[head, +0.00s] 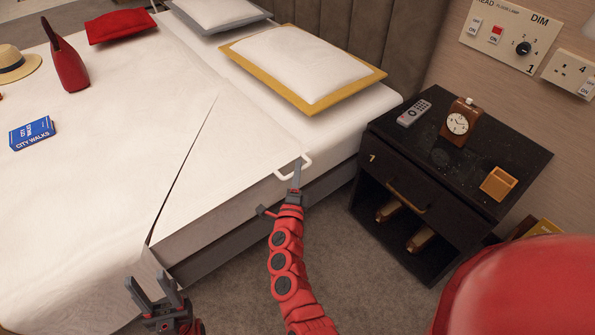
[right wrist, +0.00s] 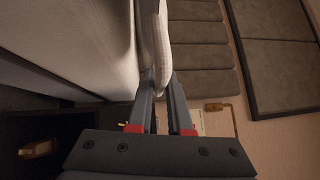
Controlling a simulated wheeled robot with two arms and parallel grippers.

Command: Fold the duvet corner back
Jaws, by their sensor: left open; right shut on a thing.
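The white duvet (head: 100,150) covers the bed in the head view. Its triangular corner panel (head: 215,170) is set off by a dark slanting line and reaches right to the bed's side edge. A white loop (head: 306,168) sits at the tip of this panel. My right gripper (head: 298,172) is shut on the loop; the right wrist view shows its fingers (right wrist: 163,100) around the white loop (right wrist: 160,50). The panel looks flat, not turned over. My left gripper (head: 148,288) is open and empty beside the bed's near side, below the panel's lower point.
A yellow-edged pillow (head: 300,65), blue book (head: 32,133), red bag (head: 68,62) and straw hat (head: 17,65) lie on the bed.

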